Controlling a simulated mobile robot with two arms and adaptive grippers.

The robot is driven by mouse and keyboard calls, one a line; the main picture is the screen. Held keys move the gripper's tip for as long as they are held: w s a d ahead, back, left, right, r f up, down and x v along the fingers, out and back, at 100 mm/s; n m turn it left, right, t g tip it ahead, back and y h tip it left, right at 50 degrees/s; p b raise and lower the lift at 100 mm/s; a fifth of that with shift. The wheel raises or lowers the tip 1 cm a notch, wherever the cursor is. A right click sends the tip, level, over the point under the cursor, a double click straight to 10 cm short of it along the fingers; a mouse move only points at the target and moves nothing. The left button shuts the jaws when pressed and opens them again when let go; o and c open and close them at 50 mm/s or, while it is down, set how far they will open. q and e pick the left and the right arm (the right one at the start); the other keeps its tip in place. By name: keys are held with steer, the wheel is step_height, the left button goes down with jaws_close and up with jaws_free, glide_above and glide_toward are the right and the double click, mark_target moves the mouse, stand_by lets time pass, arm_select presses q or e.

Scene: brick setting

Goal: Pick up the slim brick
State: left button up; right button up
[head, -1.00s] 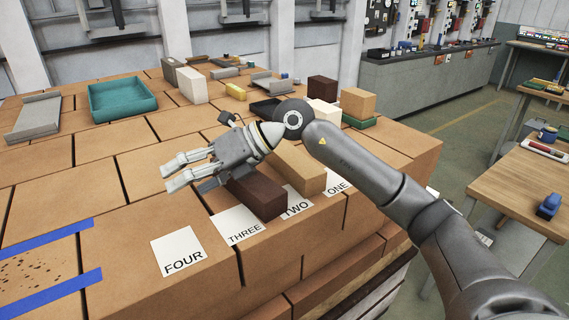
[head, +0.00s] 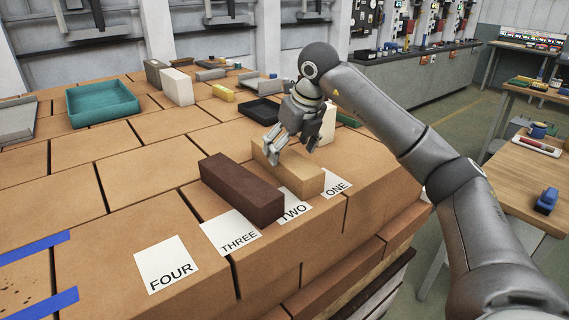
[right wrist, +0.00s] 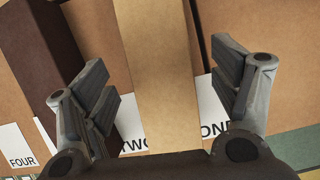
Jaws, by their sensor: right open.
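A slim tan brick (head: 300,178) lies on the brick-topped surface with its near end on the TWO card (head: 292,210). A dark brown brick (head: 240,188) lies to its left, behind the THREE card (head: 231,233). My right gripper (head: 291,143) points down over the far part of the tan brick, open. In the right wrist view, the tan brick (right wrist: 158,65) runs between the open fingers (right wrist: 162,88), with a gap on each side. The dark brick (right wrist: 38,50) shows beyond the left finger. My left gripper is not in view.
The FOUR card (head: 168,265) lies bare at the left and the ONE card (head: 334,184) at the right. A teal tray (head: 101,102), a black tray (head: 262,110) and other blocks stand farther back. The surface's front edge is close to the cards.

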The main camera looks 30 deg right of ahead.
mark_target(287, 155)
steer(key=shift+p+x, duration=0.75)
steer(key=shift+x, duration=2.05)
steer(key=shift+r, duration=0.1)
steer(key=c, duration=1.6)
